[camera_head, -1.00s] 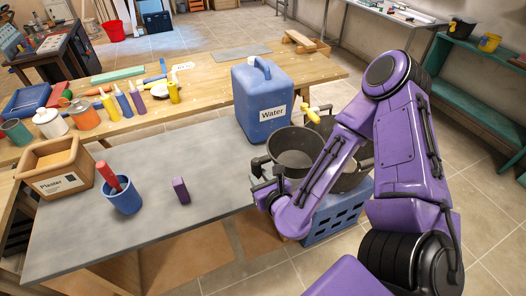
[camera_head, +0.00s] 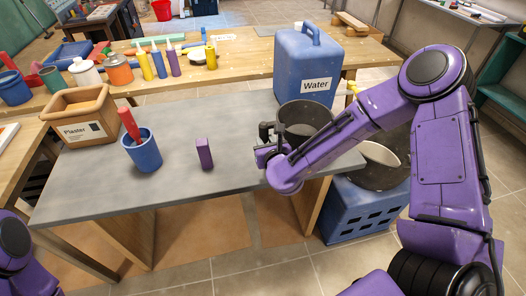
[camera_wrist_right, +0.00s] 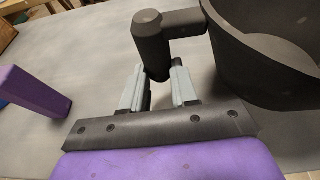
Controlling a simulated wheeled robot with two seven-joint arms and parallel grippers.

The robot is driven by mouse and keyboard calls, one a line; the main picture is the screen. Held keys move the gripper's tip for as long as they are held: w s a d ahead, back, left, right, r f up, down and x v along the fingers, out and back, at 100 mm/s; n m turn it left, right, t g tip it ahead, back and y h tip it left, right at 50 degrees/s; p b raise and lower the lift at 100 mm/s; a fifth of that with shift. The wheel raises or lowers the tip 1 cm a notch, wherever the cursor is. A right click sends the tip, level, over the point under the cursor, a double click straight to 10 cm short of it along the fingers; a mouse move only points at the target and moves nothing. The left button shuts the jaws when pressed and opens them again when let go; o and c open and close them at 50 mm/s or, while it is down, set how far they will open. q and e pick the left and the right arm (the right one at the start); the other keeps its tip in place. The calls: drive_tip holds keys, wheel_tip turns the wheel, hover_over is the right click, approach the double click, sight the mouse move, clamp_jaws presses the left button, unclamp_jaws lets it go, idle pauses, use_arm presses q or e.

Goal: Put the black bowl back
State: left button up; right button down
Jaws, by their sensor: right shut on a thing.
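The black bowl (camera_head: 303,118) is over the right part of the grey table (camera_head: 95,190), in front of the water canister. My right gripper (camera_head: 266,150) is to the left of the bowl. In the right wrist view my right gripper (camera_wrist_right: 158,88) is shut on the handle of the black bowl (camera_wrist_right: 275,60). The bowl looks upright; whether its base touches the table is hidden by my arm. My left gripper is out of view; only part of that arm shows at bottom left.
A blue Water canister (camera_head: 307,68) stands behind the bowl. A purple block (camera_head: 204,153), a blue cup (camera_head: 143,152) with a red tool and a plaster box (camera_head: 78,115) are to the left. A large dark bucket (camera_head: 385,170) sits on a blue crate (camera_head: 350,215) at right.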

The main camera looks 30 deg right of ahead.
drive_tip(key=f, duration=0.2)
drive_tip(key=w+f+p, duration=0.1)
drive_tip(key=f, duration=0.1)
drive_tip(key=shift+f, duration=0.2)
drive_tip(key=shift+f+b, duration=0.15)
drive_tip(key=shift+b, duration=0.15)
drive_tip(key=c, duration=0.9)
unclamp_jaws()
drive_tip(key=shift+o, duration=0.2)
